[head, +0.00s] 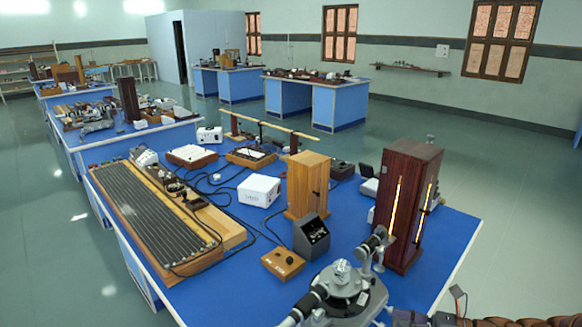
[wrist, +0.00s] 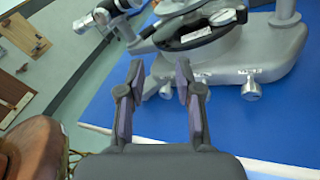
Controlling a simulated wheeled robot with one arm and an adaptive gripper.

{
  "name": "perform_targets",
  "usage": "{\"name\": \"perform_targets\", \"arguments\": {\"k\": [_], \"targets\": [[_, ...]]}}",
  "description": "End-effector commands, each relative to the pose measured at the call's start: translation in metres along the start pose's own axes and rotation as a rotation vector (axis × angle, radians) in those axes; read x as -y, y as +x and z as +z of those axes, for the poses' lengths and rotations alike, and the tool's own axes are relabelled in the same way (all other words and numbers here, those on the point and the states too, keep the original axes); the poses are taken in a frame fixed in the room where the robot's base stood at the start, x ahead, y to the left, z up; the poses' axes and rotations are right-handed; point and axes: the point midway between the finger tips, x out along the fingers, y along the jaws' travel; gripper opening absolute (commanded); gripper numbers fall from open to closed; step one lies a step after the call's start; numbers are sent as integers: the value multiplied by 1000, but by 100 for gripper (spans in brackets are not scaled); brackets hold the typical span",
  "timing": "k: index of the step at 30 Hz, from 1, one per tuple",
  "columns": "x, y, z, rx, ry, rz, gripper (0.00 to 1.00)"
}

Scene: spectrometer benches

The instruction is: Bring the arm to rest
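My gripper (wrist: 160,75) is in the wrist view with its two fingers spread apart and nothing between them. It is beside the grey spectrometer (wrist: 265,68), near the bench's edge. The fingertips appear close to the spectrometer's base; I cannot tell whether they touch it. The spectrometer also shows in the head view, at the front of the blue bench (head: 215,291), with its round table (head: 342,280) and telescope tubes. I cannot make out my gripper clearly in the head view.
A tall dark wooden lamp box (head: 405,205) with glowing slits stands behind the spectrometer. A small dark meter (head: 311,236), a wooden switch box (head: 283,263) and a long wire board (head: 150,213) are on the same bench. Open green floor (head: 520,200) lies to the right.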

Motion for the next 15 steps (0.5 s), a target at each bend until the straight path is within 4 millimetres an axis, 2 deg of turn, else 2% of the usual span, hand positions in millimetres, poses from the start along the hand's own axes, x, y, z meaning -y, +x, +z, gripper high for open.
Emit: {"name": "perform_targets", "arguments": {"k": [1, 6, 15], "targets": [[-13, 12, 9, -40, -59, 41, 35], [-55, 43, 23, -163, -236, 168, 35], [-132, 78, 29, -371, -547, 399, 35]]}}
